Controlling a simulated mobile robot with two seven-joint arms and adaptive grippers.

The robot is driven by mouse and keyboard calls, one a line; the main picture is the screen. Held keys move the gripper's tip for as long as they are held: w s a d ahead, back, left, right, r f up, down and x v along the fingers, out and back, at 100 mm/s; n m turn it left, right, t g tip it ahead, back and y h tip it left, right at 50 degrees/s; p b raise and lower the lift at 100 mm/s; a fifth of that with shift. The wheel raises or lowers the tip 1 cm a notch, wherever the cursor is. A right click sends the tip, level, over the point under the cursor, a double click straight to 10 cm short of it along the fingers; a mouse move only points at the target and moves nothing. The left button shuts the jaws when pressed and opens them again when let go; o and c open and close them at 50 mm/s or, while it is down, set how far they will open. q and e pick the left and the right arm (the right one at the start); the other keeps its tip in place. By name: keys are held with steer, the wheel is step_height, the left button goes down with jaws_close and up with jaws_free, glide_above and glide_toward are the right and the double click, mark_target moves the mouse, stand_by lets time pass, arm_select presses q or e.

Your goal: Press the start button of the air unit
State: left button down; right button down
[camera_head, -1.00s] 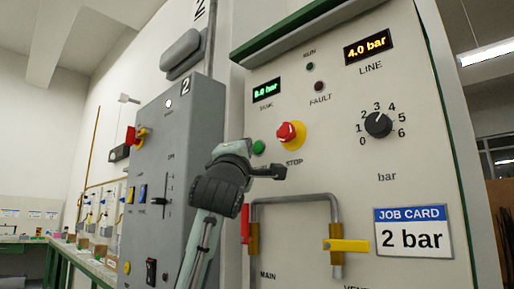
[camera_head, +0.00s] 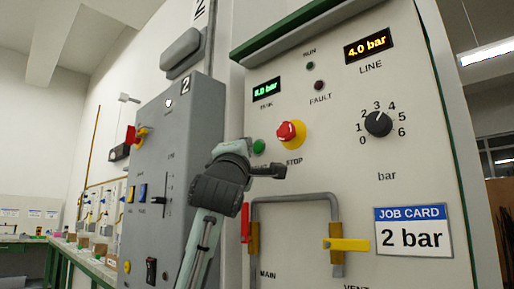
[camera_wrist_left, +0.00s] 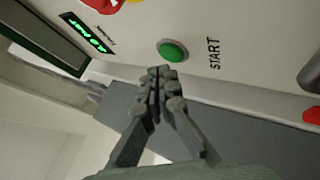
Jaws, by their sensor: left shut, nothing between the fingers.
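The air unit (camera_head: 345,185) is a pale panel with a green top edge on the right of the head view. Its round green start button (camera_head: 259,146) sits left of the red stop button (camera_head: 288,131) on its yellow base. In the left wrist view the start button (camera_wrist_left: 172,51) lies just beyond the fingertips, with START printed beside it. My left gripper (camera_head: 281,171) is shut and empty, just below the button in the head view; a gap shows between its tips (camera_wrist_left: 158,73) and the button. My right gripper is not in view.
A bent grey pipe (camera_head: 295,199) with a yellow valve handle (camera_head: 346,244) and a red handle (camera_head: 245,223) is below. A black dial (camera_head: 378,124), a line display reading 4.0 bar (camera_head: 368,46) and a 2 bar job card (camera_head: 413,232) are right. A grey cabinet (camera_head: 180,130) stands left.

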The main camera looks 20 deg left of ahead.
arm_select(q)
steer(key=shift+w, duration=0.1)
steer(key=shift+w+d, duration=0.15)
steer(key=shift+w, duration=0.15)
stand_by(0.4)
steer(key=shift+w+d, duration=0.1)
steer(key=shift+w, duration=0.25)
stand_by(0.4)
stand_by(0.4)
steer(key=shift+s+a, duration=0.2)
steer(key=shift+s, duration=0.55)
